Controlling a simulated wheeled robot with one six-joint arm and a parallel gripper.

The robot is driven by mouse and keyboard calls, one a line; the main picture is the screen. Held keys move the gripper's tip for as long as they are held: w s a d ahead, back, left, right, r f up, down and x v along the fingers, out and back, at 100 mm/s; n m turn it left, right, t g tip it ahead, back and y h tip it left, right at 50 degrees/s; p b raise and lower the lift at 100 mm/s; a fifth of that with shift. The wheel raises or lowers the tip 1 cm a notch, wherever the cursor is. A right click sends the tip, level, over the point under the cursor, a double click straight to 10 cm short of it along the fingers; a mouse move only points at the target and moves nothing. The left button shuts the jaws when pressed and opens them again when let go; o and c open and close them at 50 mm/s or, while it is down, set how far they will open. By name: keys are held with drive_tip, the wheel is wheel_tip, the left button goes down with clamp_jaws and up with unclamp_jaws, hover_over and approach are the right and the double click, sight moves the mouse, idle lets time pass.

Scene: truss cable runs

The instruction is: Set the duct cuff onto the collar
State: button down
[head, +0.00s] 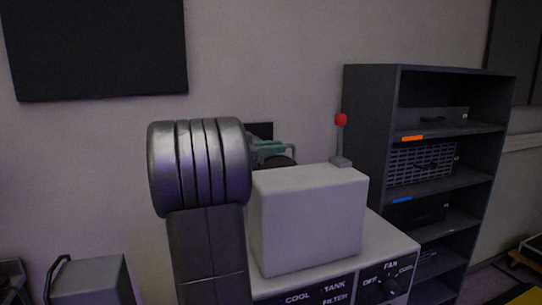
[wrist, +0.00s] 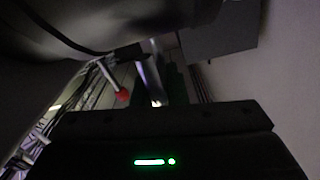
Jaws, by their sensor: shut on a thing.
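My gripper (head: 268,148) shows only in part in the head view, behind my own arm and the white box, with greenish parts visible. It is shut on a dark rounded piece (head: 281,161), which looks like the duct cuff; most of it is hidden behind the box. In the wrist view the housing of my gripper fills the bottom, and a large dark curved surface (wrist: 75,30), probably the cuff, crosses the top left. I cannot make out the collar in either view.
A white box (head: 312,218) sits on a cooler console (head: 390,240) with knobs and labels. A red-tipped lever (head: 340,122) stands behind it and shows in the wrist view (wrist: 123,96). A dark shelf rack (head: 368,140) stands right; a grey case (head: 90,282) is lower left.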

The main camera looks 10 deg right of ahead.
drive_tip(key=shift+s+d+b, duration=0.15)
drive_tip(key=shift+s+b, duration=0.3)
drive_tip(key=shift+s, duration=0.15)
drive_tip(key=c, duration=1.5)
unclamp_jaws()
drive_tip(key=shift+a, duration=0.55)
drive_tip(key=s+a+b, duration=0.1)
drive_tip(key=a, duration=0.3)
drive_tip(key=a+b, duration=0.1)
drive_tip(key=a, duration=0.3)
drive_tip(key=s+a+b, duration=0.1)
drive_tip(key=a, duration=0.3)
drive_tip(key=shift+s+a+b, duration=0.3)
drive_tip(key=shift+b, duration=0.1)
